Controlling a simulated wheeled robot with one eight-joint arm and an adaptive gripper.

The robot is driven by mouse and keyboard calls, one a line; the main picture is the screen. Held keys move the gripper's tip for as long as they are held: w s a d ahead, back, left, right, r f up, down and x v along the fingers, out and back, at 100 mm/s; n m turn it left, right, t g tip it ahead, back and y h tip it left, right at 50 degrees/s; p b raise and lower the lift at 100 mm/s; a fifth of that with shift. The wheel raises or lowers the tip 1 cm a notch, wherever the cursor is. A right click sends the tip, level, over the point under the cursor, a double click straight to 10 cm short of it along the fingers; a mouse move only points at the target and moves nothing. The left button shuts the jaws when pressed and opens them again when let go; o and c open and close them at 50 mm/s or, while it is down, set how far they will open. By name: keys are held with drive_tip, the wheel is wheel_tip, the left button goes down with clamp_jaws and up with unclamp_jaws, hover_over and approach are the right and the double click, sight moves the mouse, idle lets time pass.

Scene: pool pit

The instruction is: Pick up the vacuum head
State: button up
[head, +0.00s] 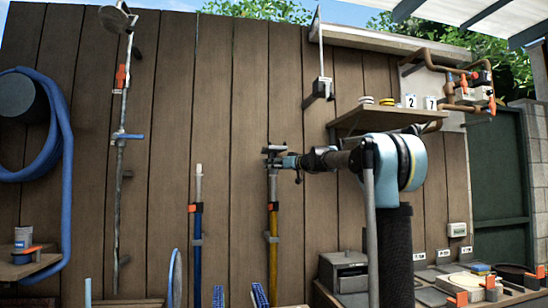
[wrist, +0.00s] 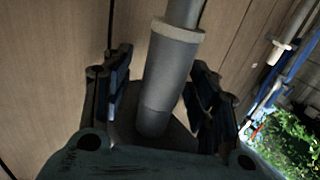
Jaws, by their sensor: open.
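My gripper (head: 276,160) is open at the top of a pole with a yellow lower part (head: 273,222), in front of the plank wall. In the wrist view my gripper (wrist: 162,66) has its two dark fingers apart. A grey cylindrical piece (wrist: 166,85) with a wider pale collar lies between them, with a visible gap on each side. A thinner grey tube continues beyond the collar. I cannot tell whether this piece belongs to the vacuum head, and no vacuum head can be clearly identified in either view.
A blue pole (head: 197,240) hangs left of the yellow one. A tall metal pole (head: 122,150) and a coiled blue hose (head: 62,165) are farther left. A shelf (head: 362,121) juts out above my arm. A cluttered counter (head: 425,296) stands lower right.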

clamp_jaws()
drive_tip(key=shift+r, duration=0.1)
wheel_tip(320, 180, up, 10)
drive_tip(key=shift+f, duration=0.1)
idle(0.6)
drive_tip(key=shift+s, duration=0.1)
